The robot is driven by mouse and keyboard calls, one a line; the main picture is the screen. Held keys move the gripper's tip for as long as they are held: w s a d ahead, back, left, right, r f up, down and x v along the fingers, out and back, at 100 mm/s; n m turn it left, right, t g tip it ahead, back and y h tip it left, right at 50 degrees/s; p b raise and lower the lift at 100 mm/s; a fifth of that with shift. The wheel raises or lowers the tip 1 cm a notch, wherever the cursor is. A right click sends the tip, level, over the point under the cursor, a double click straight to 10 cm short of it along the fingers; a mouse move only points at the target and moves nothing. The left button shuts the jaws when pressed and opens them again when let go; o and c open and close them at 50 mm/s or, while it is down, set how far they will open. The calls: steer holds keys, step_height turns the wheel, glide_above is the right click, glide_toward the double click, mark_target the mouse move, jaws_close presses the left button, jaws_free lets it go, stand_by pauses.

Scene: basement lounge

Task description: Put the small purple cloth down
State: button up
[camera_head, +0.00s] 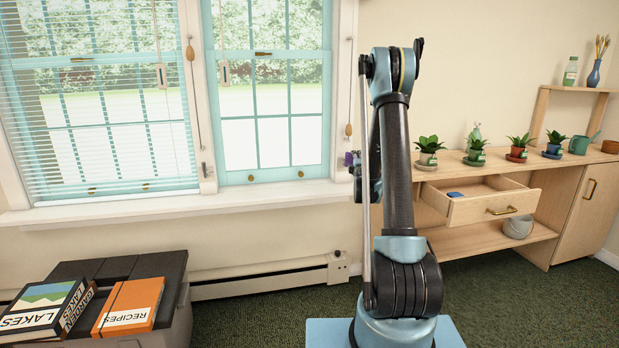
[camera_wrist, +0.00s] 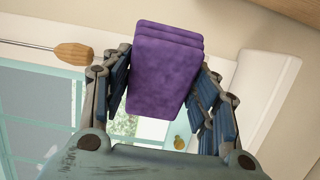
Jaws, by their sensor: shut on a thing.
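The small purple cloth (camera_wrist: 165,70) is folded in layers and sits between the two fingers of my gripper (camera_wrist: 165,95) in the wrist view. My gripper is shut on it and holds it up in the air, near the window frame. In the head view only a small bit of the purple cloth (camera_head: 349,159) shows at the left of my arm. My gripper (camera_head: 357,172) there is mostly hidden behind my own arm.
A wooden sideboard (camera_head: 550,217) at the right has an open drawer (camera_head: 475,210) with a blue item (camera_head: 455,194) inside. Several potted plants stand on its top. A window sill (camera_head: 180,208) runs along the left. Books (camera_head: 130,305) lie on a grey chest at lower left.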

steer(key=shift+s+a+f, duration=0.15)
steer(key=shift+a+f, duration=0.05)
steer(key=shift+a, duration=0.15)
steer(key=shift+a+r, duration=0.1)
steer(key=shift+a, duration=0.1)
stand_by(0.5)
